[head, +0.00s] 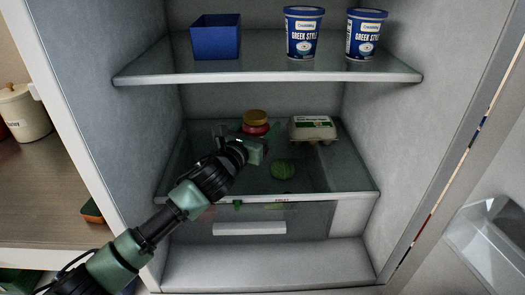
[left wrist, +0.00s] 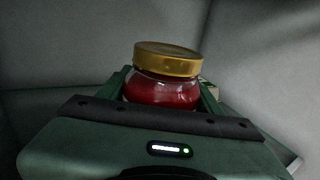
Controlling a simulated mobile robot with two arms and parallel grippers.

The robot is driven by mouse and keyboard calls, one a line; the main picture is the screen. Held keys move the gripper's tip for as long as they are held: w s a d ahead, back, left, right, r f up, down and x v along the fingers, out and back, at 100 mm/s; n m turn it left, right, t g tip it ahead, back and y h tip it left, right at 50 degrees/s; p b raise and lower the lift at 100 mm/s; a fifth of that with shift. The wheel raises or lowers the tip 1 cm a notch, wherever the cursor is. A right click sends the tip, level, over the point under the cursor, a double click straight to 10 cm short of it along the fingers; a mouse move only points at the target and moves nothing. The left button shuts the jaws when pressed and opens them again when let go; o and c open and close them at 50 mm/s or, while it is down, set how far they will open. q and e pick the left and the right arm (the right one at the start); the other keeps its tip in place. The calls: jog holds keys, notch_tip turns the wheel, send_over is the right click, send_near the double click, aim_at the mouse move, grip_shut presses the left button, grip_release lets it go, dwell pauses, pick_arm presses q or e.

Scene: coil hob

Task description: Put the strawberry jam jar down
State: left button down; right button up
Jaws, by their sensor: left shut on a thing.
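The strawberry jam jar (head: 255,122) has red contents and a gold lid. It is upright inside the fridge, over the lower glass shelf (head: 320,178), toward the back. My left gripper (head: 256,146) reaches in from the left and is shut on the jar. In the left wrist view the jar (left wrist: 163,90) stands upright between the green fingers of my left gripper (left wrist: 162,98). The gripper hides the jar's base, so I cannot tell whether it touches the shelf. My right gripper is not in view.
An egg carton (head: 312,128) sits right of the jar. The upper shelf (head: 270,76) holds a blue container (head: 216,38) and two yogurt tubs (head: 303,34). A drawer (head: 250,228) is below. The shelf's right front is clear.

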pick_arm(q)
jog(key=shift+f, duration=3.75)
jog(key=shift+b, duration=0.3)
jog(key=shift+c, duration=1.5)
grip_release()
jog(key=shift+f, duration=0.15)
jog(key=v, duration=1.2)
